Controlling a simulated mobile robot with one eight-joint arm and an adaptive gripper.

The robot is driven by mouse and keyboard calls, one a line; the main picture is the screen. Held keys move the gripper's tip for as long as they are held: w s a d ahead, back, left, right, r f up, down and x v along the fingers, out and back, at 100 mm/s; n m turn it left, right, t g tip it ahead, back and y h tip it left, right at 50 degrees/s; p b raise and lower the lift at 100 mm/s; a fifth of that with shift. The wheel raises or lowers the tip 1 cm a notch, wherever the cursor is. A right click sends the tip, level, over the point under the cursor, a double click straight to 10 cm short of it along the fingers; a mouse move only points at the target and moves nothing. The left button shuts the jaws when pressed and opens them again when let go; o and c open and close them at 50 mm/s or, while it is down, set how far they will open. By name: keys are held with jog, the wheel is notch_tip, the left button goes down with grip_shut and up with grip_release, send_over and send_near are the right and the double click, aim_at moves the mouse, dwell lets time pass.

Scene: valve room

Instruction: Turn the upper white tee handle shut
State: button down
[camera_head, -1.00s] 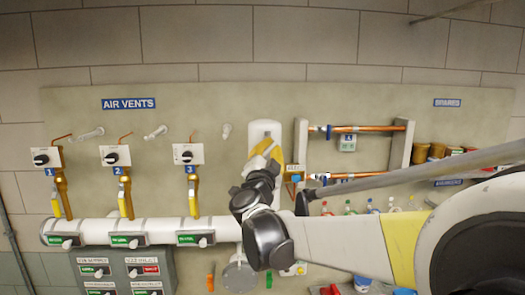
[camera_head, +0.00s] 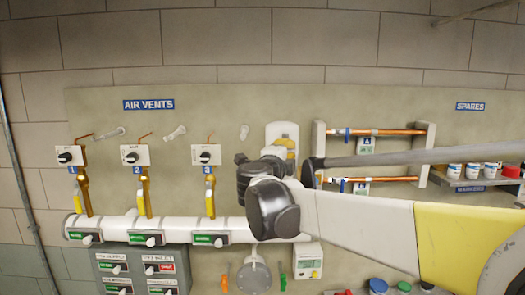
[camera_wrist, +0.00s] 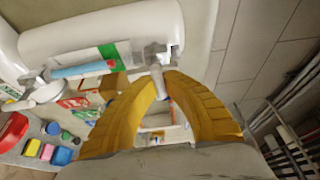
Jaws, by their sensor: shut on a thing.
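A pale grey-white tee handle (camera_wrist: 156,66) stands out from a large white fitting (camera_wrist: 100,28) in the wrist view. My gripper (camera_wrist: 163,84), with two ribbed yellow fingers, is closed around the handle's stem; the tips meet it from both sides. In the head view a white fitting (camera_head: 282,130) is mounted on the wall panel, and a little yellow of my gripper (camera_head: 288,147) shows in front of it. My dark wrist and white arm cover the rest, so the handle itself is hidden there and its angle cannot be told.
A white pipe (camera_head: 118,229) runs along the left, with yellow-levered air vents. Copper pipes (camera_head: 372,132) on a bracket and a shelf of jars (camera_head: 474,169) are to the right. A round grey part (camera_head: 254,273) hangs below. Coloured caps (camera_head: 378,286) sit low in front.

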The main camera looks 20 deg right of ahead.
dwell(0.4)
jog(key=c, duration=1.5)
grip_release()
jog(key=v, duration=1.2)
jog(key=shift+r, duration=0.15)
